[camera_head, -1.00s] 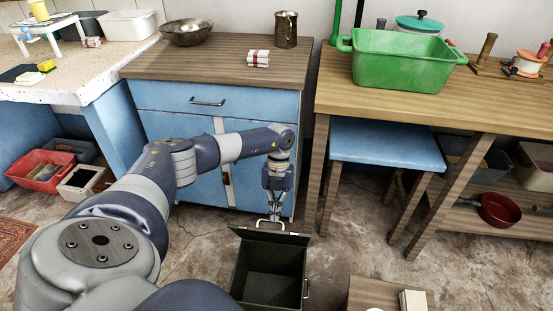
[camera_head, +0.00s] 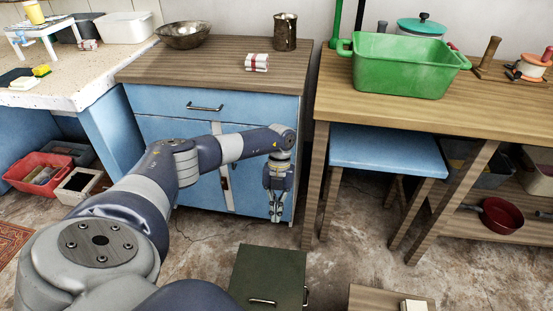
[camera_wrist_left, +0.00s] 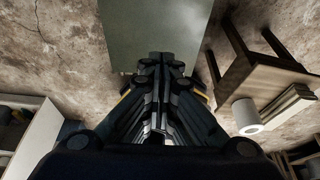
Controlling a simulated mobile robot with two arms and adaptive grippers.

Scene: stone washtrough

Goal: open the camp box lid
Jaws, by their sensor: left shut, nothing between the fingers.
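The camp box (camera_head: 268,272) is a dark green box on the floor, low in the middle of the head view. Its lid lies down over the opening, with a pale metal handle (camera_head: 262,301) toward the near edge; the inside is hidden. My left gripper (camera_head: 276,217) points down beyond the far edge of the box, shut and empty, apart from the handle. In the left wrist view, my fingers (camera_wrist_left: 167,62) are together, and the flat green lid (camera_wrist_left: 150,30) shows beyond them. My right gripper is not in view.
A blue cabinet (camera_head: 200,125) stands just behind my left gripper. A wooden table (camera_head: 400,103) and blue stool (camera_head: 385,150) are to the right. A low wooden stand (camera_head: 375,297) with a pale block is right of the box. Bare floor lies between.

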